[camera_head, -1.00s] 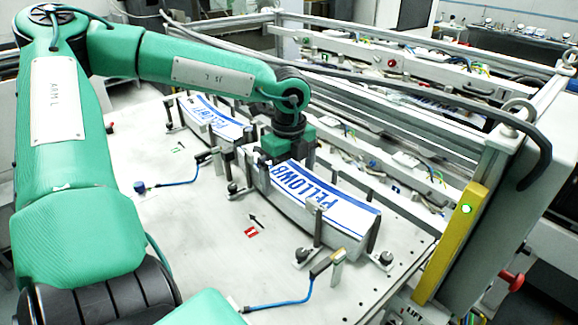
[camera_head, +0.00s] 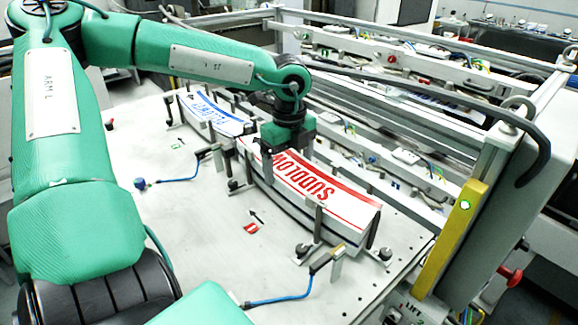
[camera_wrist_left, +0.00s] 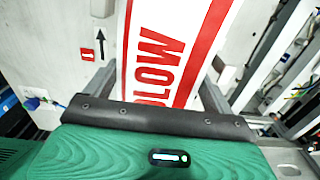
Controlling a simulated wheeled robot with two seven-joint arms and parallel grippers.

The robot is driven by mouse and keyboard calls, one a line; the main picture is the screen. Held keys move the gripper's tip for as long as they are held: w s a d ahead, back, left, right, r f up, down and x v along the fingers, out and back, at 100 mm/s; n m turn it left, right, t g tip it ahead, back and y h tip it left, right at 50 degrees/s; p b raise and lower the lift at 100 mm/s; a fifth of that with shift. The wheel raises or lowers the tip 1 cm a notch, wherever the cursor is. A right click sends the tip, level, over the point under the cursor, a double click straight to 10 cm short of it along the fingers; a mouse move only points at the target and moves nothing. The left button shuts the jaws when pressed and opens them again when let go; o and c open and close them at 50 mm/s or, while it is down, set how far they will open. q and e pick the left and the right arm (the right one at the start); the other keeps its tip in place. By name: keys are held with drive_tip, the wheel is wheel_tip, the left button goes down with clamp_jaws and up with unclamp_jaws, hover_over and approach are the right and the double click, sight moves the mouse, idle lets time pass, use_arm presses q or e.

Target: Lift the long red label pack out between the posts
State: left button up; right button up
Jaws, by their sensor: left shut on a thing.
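The long red label pack (camera_head: 325,195), curved and white with red bands and red letters, lies between upright posts (camera_head: 318,222) in the nearer magazine. It also shows in the wrist view (camera_wrist_left: 165,45), running away from the gripper. My left gripper (camera_head: 284,158) is shut on its far-left end, one finger at each long side. In the wrist view the fingers (camera_wrist_left: 155,88) flank the pack. A dark line runs along the pack's lower side; I cannot tell how far it is raised. My right gripper is not in view.
A second pack with blue print (camera_head: 213,112) stands behind left between its own posts. Clamps with blue cables (camera_head: 325,262) stand on the white plate (camera_head: 190,240). A rail frame runs behind, and a yellow post (camera_head: 452,235) with a green lamp stands right.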

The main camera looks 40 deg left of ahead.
sight(289, 165)
use_arm(q)
wheel_tip(289, 165, up, 11)
drive_tip(key=p, duration=0.2)
drive_tip(key=shift+r+p, duration=0.2)
drive_tip(key=shift+p, duration=0.2)
idle(1.4)
idle(0.5)
